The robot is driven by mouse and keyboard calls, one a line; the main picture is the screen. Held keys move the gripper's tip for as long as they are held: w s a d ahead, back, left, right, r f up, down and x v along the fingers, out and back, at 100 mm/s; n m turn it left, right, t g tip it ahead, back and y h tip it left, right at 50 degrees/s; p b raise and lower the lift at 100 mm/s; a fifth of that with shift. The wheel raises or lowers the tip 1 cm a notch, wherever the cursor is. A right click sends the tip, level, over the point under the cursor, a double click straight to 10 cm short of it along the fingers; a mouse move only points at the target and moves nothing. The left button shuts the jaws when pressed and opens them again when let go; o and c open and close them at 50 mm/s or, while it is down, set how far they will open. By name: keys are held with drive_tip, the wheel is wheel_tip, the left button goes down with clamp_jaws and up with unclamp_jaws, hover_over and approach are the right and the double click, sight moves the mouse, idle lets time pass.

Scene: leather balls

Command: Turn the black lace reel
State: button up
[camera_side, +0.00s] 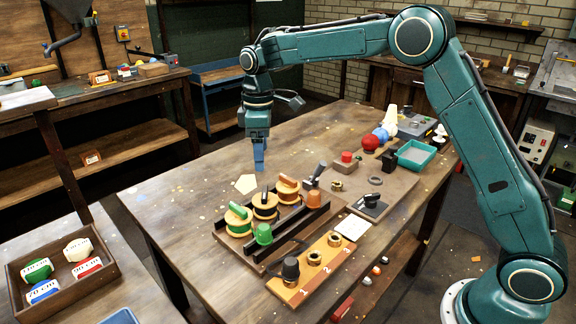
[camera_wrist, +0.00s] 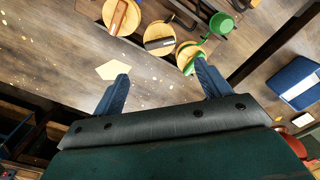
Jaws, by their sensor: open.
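The black lace reel (camera_side: 265,207) is a round pale wooden spool with a black bar handle on top. It stands between the green lace reel (camera_side: 238,222) and the orange lace reel (camera_side: 288,191) on a dark-railed rack. In the wrist view the black reel (camera_wrist: 160,46) is near the top centre, beyond my fingertips. My gripper (camera_side: 259,167) hangs above the table, behind the reels in the side view and apart from them. In the wrist view its two blue fingers (camera_wrist: 162,82) are spread, with nothing between them.
A green cup (camera_side: 264,234) and an orange cup (camera_side: 314,199) stand in front of the reels. A black cup (camera_side: 290,268) sits on a wooden board with brass nuts (camera_side: 314,258). A pale pentagon (camera_side: 246,184) lies near my gripper. The table's left part is clear.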

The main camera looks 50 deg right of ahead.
sight(263, 191)
wheel_tip(263, 191, down, 11)
drive_tip(key=shift+r, duration=0.15)
idle(0.4)
drive_tip(key=c, duration=1)
